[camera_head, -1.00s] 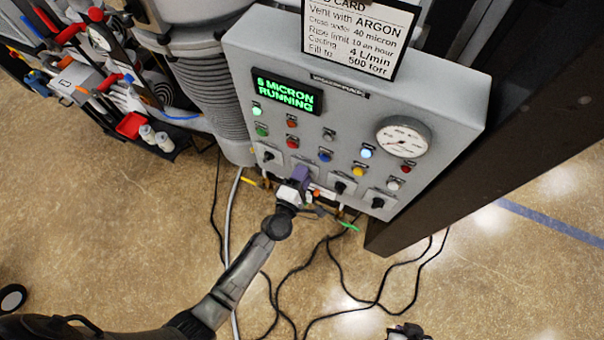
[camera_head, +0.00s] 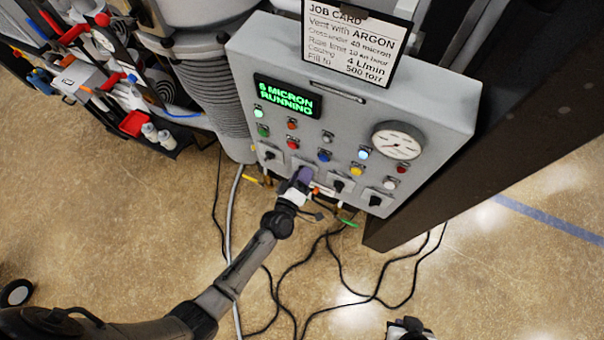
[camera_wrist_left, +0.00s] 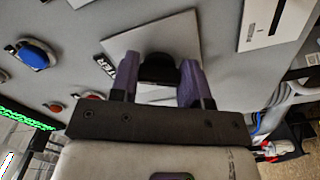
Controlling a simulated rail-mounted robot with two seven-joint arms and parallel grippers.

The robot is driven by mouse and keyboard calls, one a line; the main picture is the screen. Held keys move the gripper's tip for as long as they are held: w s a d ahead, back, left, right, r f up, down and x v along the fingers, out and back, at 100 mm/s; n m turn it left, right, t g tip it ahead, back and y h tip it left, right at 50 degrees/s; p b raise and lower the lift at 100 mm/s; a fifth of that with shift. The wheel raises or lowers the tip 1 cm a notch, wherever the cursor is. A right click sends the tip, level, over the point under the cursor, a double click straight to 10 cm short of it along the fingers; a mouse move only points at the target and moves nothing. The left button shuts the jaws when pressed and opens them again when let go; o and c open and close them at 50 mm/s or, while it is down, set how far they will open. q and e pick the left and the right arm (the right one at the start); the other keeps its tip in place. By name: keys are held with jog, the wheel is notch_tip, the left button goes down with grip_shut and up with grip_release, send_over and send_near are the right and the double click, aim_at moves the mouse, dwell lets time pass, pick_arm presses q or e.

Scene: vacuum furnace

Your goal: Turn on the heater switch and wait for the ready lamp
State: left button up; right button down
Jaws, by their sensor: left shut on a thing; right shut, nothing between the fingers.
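The grey control panel (camera_head: 430,105) carries a bottom row of black rotary switches on square plates. My left gripper (camera_head: 304,176) is at the second switch from the left and is shut on its knob. In the left wrist view, the black heater switch knob (camera_wrist_left: 158,68) sits between the purple fingertips, on a grey plate beside a label ending in "TER". A green-white lamp (camera_head: 258,111) and a blue-white lamp (camera_head: 363,154) look lit. Lamp labels are too small to read, so I cannot tell which is the ready lamp. My right gripper (camera_head: 408,326) is shut and empty at the bottom edge.
The display (camera_head: 287,96) reads "6 MICRON RUNNING". A round gauge (camera_head: 398,141) and a job card (camera_head: 358,40) are on the panel. Black cables (camera_head: 330,275) lie on the floor below. A dark post (camera_head: 520,140) stands at right, a tool rack (camera_head: 120,90) at left.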

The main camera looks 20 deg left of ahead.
dwell(0.6)
pick_arm(q)
jog(key=o, duration=0.9)
jog(key=shift+s+a+b, duration=0.2)
jog(key=shift+s+b, duration=0.25)
jog(key=shift+s, duration=3)
jog(key=shift+s+a+b, duration=0.2)
jog(key=shift+s+b, duration=0.2)
jog(key=shift+s, duration=3.05)
